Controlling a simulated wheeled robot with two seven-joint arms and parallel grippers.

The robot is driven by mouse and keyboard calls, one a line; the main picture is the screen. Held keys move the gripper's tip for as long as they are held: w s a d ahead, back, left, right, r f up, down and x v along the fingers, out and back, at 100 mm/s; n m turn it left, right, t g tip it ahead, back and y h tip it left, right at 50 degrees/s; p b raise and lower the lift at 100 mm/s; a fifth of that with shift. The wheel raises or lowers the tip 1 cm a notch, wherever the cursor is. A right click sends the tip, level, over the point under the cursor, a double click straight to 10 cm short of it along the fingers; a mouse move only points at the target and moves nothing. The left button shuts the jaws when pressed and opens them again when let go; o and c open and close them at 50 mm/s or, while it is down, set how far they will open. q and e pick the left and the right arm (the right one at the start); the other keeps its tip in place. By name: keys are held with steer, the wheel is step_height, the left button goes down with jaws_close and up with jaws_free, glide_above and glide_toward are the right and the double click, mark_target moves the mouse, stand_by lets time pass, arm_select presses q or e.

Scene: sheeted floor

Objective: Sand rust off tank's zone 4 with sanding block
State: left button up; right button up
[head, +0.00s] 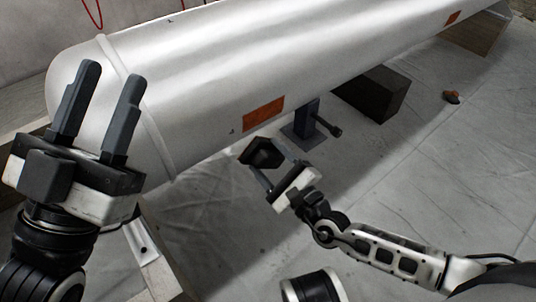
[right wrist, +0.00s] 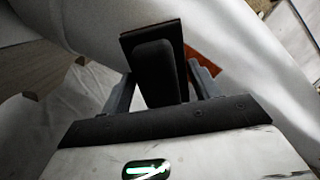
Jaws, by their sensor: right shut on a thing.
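The large white tank (head: 190,75) lies across the head view from left to upper right. An orange-brown rust patch (head: 264,111) is on its lower near side; the rust also shows in the right wrist view (right wrist: 204,62), partly behind the block and a finger. A second rust patch (head: 452,17) is farther along the tank. My right gripper (head: 268,163) is shut on the dark sanding block (right wrist: 153,68), just below and apart from the nearer patch in the head view. My left gripper (head: 112,72) is open and empty in front of the tank's left end. Zone numbers are not readable.
A dark stand with a handle (head: 302,122) and a dark block (head: 373,96) are under the tank. A small brownish object (head: 451,97) lies on the sheeted floor (head: 440,170). Wooden timber (head: 478,37) is at the far right. The floor at right is mostly clear.

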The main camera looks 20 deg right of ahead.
mark_target(241, 126)
steer(key=shift+w+r, duration=0.1)
steer(key=shift+w, duration=0.3)
steer(key=x, duration=0.3)
steer(key=shift+w+a, duration=0.1)
steer(key=shift+w, duration=0.15)
arm_select(q)
steer(key=shift+s+r+m+h, duration=0.3)
steer(key=shift+r+m+h, duration=0.2)
steer(key=shift+m+h, duration=0.3)
arm_select(e)
steer(key=shift+x, duration=0.75)
arm_select(q)
steer(key=shift+f, duration=0.1)
arm_select(e)
steer(key=shift+x, duration=0.95)
